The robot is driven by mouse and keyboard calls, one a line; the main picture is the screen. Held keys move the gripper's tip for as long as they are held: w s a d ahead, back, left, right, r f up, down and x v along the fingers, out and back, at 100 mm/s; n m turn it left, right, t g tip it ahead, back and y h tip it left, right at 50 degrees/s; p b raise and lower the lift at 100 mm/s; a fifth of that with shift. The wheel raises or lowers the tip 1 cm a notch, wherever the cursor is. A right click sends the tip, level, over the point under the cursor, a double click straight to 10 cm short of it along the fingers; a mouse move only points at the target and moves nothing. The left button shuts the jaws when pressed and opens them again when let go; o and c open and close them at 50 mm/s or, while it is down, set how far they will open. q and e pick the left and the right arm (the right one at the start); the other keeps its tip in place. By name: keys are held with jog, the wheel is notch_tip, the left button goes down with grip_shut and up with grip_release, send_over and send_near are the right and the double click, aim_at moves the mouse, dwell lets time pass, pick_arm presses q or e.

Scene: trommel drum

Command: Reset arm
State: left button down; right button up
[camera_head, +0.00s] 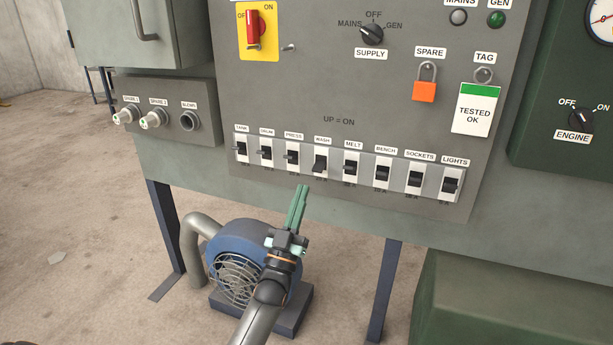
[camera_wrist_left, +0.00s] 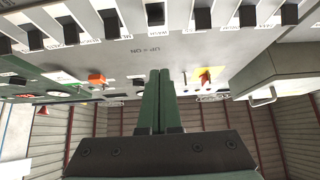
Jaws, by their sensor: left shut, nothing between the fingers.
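My left gripper (camera_head: 302,190) rises from the lower middle of the head view, its green fingers pointing up. The fingers are shut together and hold nothing. Their tips appear just below the row of breaker switches, under the WASH switch (camera_head: 320,163); I cannot tell the exact gap to the panel. In the left wrist view the closed fingers (camera_wrist_left: 158,76) stand side by side below the switch row, with the panel upside down. My right gripper is in neither view.
The grey panel (camera_head: 340,95) carries a red-handled switch (camera_head: 253,28), a SUPPLY knob (camera_head: 372,34), an orange padlock (camera_head: 424,91) and a TESTED OK tag (camera_head: 475,112). A blue blower (camera_head: 237,245) stands behind my left arm. A green box (camera_head: 520,305) sits lower right. Floor at left is open.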

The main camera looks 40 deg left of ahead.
pick_arm(q)
jog(key=shift+s+d+f, duration=0.1)
jog(key=shift+s+f, duration=0.25)
jog(key=shift+s, duration=0.15)
